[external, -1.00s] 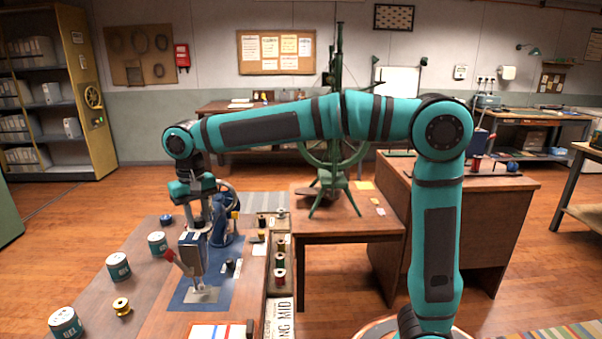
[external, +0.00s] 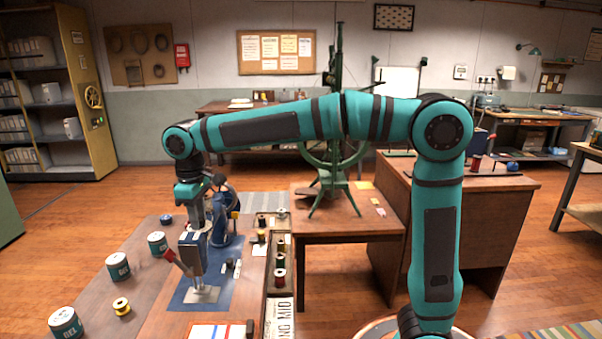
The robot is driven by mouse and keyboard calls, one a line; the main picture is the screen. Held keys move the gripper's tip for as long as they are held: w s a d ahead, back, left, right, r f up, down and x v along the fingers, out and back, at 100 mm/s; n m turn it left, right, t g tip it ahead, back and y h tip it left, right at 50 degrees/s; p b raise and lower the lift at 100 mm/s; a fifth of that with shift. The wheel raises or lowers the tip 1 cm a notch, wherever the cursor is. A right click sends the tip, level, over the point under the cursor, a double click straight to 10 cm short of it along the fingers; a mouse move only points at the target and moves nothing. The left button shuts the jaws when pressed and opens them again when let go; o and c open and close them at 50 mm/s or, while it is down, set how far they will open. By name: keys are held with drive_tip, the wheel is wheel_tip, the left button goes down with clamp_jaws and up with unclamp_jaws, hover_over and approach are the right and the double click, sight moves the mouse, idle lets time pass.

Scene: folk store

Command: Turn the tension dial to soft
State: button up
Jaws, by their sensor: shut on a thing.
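My gripper (external: 193,226) points down over the blue-grey machine (external: 195,258) with a red-tipped lever, which stands on a blue mat (external: 178,300) on the near workbench. The fingers are shut at the top of this machine, on what appears to be the tension dial. The dial itself is hidden by the gripper, and its setting cannot be read. A darker blue machine (external: 219,228) stands just behind and to the right of the gripper.
A green stand machine (external: 335,180) is on the table behind.

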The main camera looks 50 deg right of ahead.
drive_tip(key=shift+n, duration=0.5)
drive_tip(key=o, duration=1)
drive_tip(key=shift+c, duration=0.2)
wheel_tip(320, 180, up, 17)
drive_tip(key=shift+r, duration=0.2)
